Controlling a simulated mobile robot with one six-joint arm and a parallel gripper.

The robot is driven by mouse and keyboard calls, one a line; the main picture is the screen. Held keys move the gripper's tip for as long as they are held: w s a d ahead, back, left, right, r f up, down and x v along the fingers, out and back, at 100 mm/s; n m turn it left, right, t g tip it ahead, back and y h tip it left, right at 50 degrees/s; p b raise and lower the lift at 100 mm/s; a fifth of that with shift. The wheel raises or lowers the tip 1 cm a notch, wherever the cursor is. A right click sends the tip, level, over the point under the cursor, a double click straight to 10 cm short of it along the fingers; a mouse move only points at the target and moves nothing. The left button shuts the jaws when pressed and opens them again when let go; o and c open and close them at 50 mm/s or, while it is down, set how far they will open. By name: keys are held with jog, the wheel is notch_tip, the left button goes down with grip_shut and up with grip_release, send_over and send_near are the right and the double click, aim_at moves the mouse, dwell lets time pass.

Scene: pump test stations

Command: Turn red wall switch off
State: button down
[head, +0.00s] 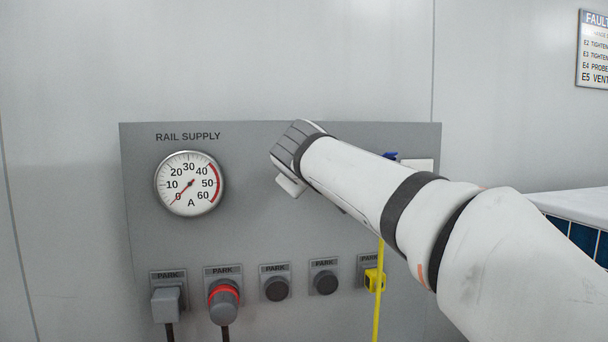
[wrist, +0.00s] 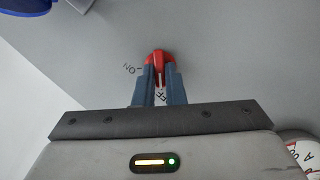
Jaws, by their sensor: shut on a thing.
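The red wall switch (wrist: 158,57) shows in the wrist view on the grey panel. My gripper (wrist: 159,75) is shut on its handle, with one blue-grey finger on each side. The handle's ridge runs up and down in that view, its lower end towards the partly hidden OFF label (wrist: 160,97). The ON label (wrist: 129,68) lies to the left of the switch. In the head view my arm hides the switch and the fingertips.
On the RAIL SUPPLY panel (head: 250,235), the round gauge (head: 189,184) reads near 0. PARK sockets line the bottom, with a grey plug (head: 166,305), a red-ringed plug (head: 223,302) and a yellow plug (head: 374,280). A yellow cable (head: 378,310) hangs below my arm.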

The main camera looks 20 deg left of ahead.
jog(key=shift+s, duration=0.1)
jog(key=c, duration=1.7)
grip_release()
jog(key=shift+s+r, duration=0.1)
jog(key=shift+s, duration=0.1)
jog(key=shift+o, duration=1)
jog(key=shift+w, duration=0.15)
jog(key=b+v, duration=0.1)
jog(key=v, duration=0.7)
